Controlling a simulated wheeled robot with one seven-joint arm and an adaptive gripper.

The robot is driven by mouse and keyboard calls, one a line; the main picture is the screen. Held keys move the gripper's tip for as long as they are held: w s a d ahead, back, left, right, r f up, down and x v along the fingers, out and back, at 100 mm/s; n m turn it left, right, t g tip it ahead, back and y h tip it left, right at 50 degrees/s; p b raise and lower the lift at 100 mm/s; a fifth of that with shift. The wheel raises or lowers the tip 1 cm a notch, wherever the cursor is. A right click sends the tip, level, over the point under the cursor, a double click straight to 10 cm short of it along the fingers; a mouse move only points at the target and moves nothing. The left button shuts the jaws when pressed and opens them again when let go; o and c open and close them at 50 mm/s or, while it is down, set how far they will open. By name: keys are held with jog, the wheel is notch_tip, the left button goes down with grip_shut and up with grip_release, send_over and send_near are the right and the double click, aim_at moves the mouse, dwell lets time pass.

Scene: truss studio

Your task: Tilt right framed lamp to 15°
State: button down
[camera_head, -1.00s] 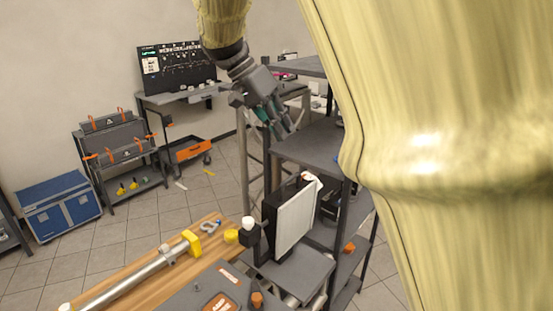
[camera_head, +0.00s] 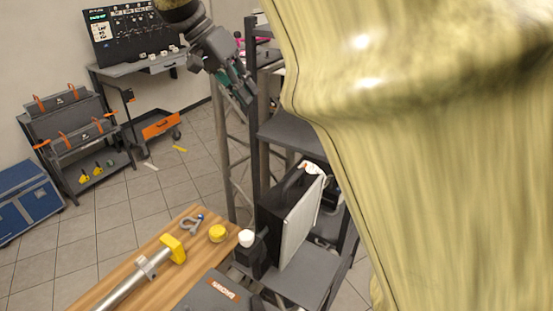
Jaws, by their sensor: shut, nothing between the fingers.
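A framed lamp (camera_head: 292,222) with a black housing and a pale front panel stands on a dark stand at the lower middle. A black bracket with a white knob (camera_head: 246,238) is at its left side. A white cloth-like piece lies over its upper right corner. My gripper (camera_head: 242,92) is above and to the left of the lamp, well apart from it. Its fingers point down and to the right, close together, with nothing seen between them. The lamp's back is hidden.
A wooden bench (camera_head: 150,270) with a metal tube (camera_head: 125,285), yellow clamp (camera_head: 173,249) and yellow cap (camera_head: 217,233) lies at the lower left. A dark shelf rack (camera_head: 290,130) stands behind the lamp. My yellow-sleeved arm hides the right side.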

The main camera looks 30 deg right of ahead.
jog(key=shift+s+a+f+b+x, duration=0.2)
jog(key=shift+s+a+b+x, duration=0.3)
jog(key=shift+x, duration=2.75)
jog(key=shift+s+a+f+b+x, duration=0.2)
jog(key=shift+s+a+b+x, duration=0.25)
jog(key=shift+x, duration=2.85)
jog(key=shift+s+a+f+b+x, duration=0.2)
jog(key=shift+s+a+b+x, duration=0.3)
jog(key=shift+x, duration=2.75)
jog(key=shift+s+a, duration=0.1)
jog(key=shift+s, duration=0.05)
